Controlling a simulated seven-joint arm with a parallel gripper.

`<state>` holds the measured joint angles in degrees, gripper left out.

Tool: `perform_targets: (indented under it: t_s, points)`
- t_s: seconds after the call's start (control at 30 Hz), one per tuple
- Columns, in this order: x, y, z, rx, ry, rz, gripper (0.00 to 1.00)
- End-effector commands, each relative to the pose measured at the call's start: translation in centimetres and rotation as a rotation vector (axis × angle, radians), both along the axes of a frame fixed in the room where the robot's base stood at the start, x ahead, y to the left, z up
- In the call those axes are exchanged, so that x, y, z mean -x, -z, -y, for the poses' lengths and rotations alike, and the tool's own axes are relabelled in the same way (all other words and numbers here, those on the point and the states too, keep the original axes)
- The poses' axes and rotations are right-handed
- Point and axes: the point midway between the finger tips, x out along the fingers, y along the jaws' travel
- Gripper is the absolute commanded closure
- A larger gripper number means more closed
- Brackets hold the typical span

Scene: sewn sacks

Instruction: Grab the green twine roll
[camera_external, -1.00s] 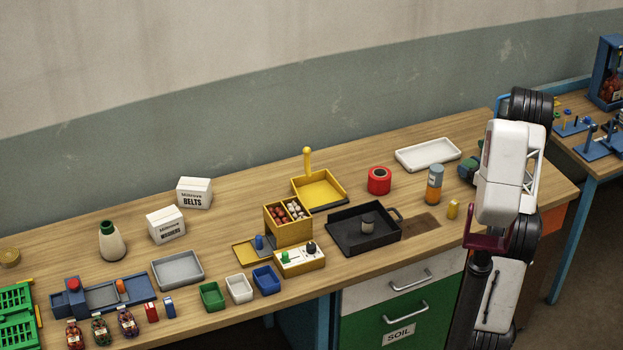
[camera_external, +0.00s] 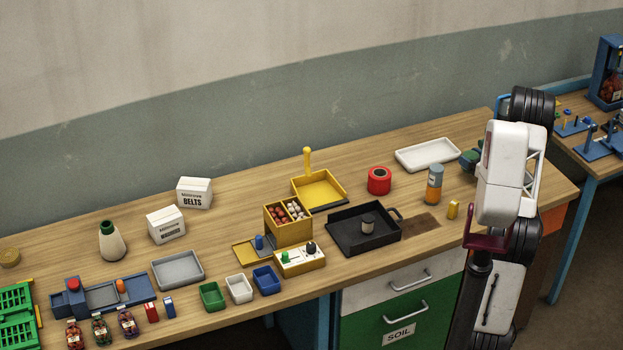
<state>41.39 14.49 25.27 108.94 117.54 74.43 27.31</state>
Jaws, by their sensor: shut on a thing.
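The green twine roll (camera_external: 468,160) shows in part at the left edge of my white arm, close to the right end of the white tray. My gripper (camera_external: 478,155) is mostly hidden behind my arm. It is shut on the roll and seems to hold it slightly above the bench. The fingertips and the far side of the roll cannot be made out.
The white tray (camera_external: 428,154) lies just left of the roll. A black tray (camera_external: 345,235) is further left.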

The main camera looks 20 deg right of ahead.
Motion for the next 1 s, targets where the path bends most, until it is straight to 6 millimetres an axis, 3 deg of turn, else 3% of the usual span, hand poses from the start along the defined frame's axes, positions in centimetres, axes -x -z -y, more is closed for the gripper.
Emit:
perform_targets:
  t_s: [0.7,1.0]
  points:
    - [10.4,-0.9,-6.0,-0.001,0.002,-0.003,0.57]
    - [13.0,-1.1,-7.5,-0.002,0.000,-0.002,0.57]
